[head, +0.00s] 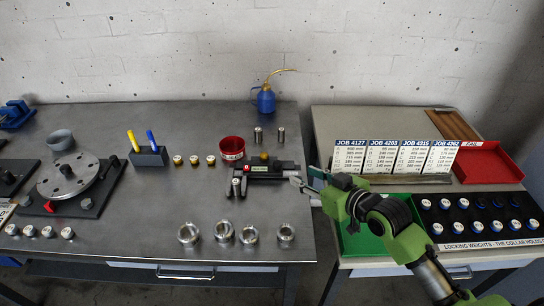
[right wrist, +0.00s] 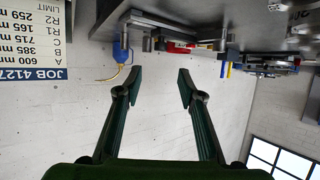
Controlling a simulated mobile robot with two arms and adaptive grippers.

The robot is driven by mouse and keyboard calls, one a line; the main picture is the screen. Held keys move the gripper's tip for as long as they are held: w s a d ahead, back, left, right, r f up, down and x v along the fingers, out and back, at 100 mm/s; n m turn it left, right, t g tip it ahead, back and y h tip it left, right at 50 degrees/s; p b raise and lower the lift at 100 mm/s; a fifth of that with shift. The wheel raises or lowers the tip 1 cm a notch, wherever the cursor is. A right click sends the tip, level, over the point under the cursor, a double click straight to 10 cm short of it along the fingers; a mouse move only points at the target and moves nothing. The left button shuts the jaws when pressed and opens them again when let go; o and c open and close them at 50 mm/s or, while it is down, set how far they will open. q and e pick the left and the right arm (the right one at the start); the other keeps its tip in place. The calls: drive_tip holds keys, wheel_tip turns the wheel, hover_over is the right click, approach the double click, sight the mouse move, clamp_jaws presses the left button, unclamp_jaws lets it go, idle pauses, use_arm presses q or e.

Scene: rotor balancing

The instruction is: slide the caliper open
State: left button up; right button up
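The caliper (head: 262,169) appears to be the dark device with a red block and a small green display near the right end of the steel bench, with silver parts at its right end. Its jaw opening is too small to make out. My right gripper (head: 308,187) is just to the right of it, by the bench's right edge; the head view does not show clearly whether they touch. In the right wrist view, my right gripper (right wrist: 158,80) has its two dark fingers spread apart with nothing between them. My left gripper is not in view.
A red cup (head: 232,149) and a blue oil can (head: 265,100) stand behind the caliper. Metal rings (head: 249,235) lie in front. Job cards (head: 382,158), a red tray (head: 488,163) and a green tray (head: 358,240) are on the right table, across a gap.

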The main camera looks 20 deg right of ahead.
approach(279, 163)
drive_tip(key=shift+p+x, duration=0.3)
drive_tip(key=shift+x, duration=0.45)
drive_tip(key=x, duration=0.5)
drive_tip(key=shift+w+a, duration=0.2)
drive_tip(key=shift+w+a+f, duration=0.2)
drive_tip(key=shift+w+f, duration=0.1)
drive_tip(key=shift+w, duration=0.25)
drive_tip(key=shift+w+f, duration=0.1)
drive_tip(key=shift+w, duration=0.1)
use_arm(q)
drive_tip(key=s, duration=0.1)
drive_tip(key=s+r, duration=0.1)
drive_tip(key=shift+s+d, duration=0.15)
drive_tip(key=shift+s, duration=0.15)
use_arm(e)
clamp_jaws()
